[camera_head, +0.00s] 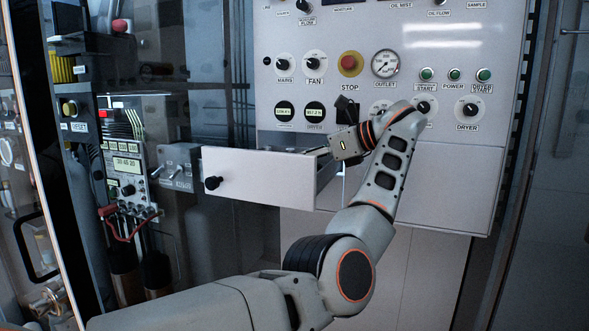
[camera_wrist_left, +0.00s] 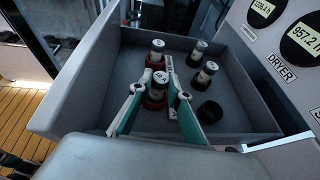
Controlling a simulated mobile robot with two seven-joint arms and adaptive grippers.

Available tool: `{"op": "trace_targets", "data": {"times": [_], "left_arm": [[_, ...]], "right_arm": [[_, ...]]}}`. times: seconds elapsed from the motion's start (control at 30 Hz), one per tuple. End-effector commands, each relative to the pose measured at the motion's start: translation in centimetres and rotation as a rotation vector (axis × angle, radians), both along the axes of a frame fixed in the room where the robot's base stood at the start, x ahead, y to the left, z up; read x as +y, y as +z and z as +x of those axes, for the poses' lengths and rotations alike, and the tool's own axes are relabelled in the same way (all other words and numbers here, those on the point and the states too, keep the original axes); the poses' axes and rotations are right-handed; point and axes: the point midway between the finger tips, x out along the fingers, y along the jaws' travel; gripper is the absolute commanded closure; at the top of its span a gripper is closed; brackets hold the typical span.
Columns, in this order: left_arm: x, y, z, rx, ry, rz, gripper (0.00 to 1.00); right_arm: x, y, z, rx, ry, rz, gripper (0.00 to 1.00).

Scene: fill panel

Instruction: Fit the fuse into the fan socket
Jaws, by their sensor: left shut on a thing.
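My left gripper (camera_wrist_left: 157,84) is shut on a dark fuse with a pale band and light top (camera_wrist_left: 158,92), inside the open drawer (camera_wrist_left: 75,100). Red shows around the lower part of this fuse; I cannot tell whether it is seated. Another fuse (camera_wrist_left: 157,52) stands just behind it at a red base. Two more fuses, one farther back (camera_wrist_left: 197,50) and one nearer (camera_wrist_left: 207,73), stand to the right. An empty-looking black round socket (camera_wrist_left: 210,112) is at the near right. No fan label is readable in the drawer. In the head view the gripper (camera_head: 322,152) reaches over the drawer; the fuses are hidden.
The drawer front (camera_head: 258,178) with its black knob (camera_head: 213,183) sticks out from the white control panel (camera_head: 440,185). Drawer walls surround the fuses. The panel has a FAN knob (camera_head: 312,65) and a red stop button (camera_head: 349,63). Switch boxes (camera_head: 128,165) stand at left.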

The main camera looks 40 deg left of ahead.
Motion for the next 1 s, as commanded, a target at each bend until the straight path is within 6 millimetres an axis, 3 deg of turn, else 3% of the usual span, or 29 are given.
{"op": "trace_targets", "data": {"times": [0.03,0.43,0.47,0.5,0.53,1.0], "left_arm": [[-0.2,-0.8,0.2,0.004,0.001,0.001,1.0],[-0.3,-0.3,0.0,-0.005,0.002,0.001,1.0],[-0.3,-0.3,0.0,-0.005,0.002,0.001,0.77],[-0.3,-0.4,0.0,-0.005,0.002,0.001,0.67],[-0.3,-0.4,0.1,-0.005,0.002,0.001,0.66],[-0.2,-0.1,0.0,-0.003,0.001,0.0,0.66]], "right_arm": [[0.0,-0.5,-0.2,0.007,0.0,-0.002,0.6],[-0.2,0.9,0.8,-0.019,-0.005,-0.002,0.6],[-0.2,0.7,0.7,-0.017,-0.004,-0.002,0.6],[-0.2,0.6,0.6,-0.015,-0.004,-0.001,0.6],[-0.2,0.6,0.6,-0.014,-0.005,-0.002,0.6],[-0.2,0.1,0.3,-0.004,-0.002,-0.004,0.6]]}}
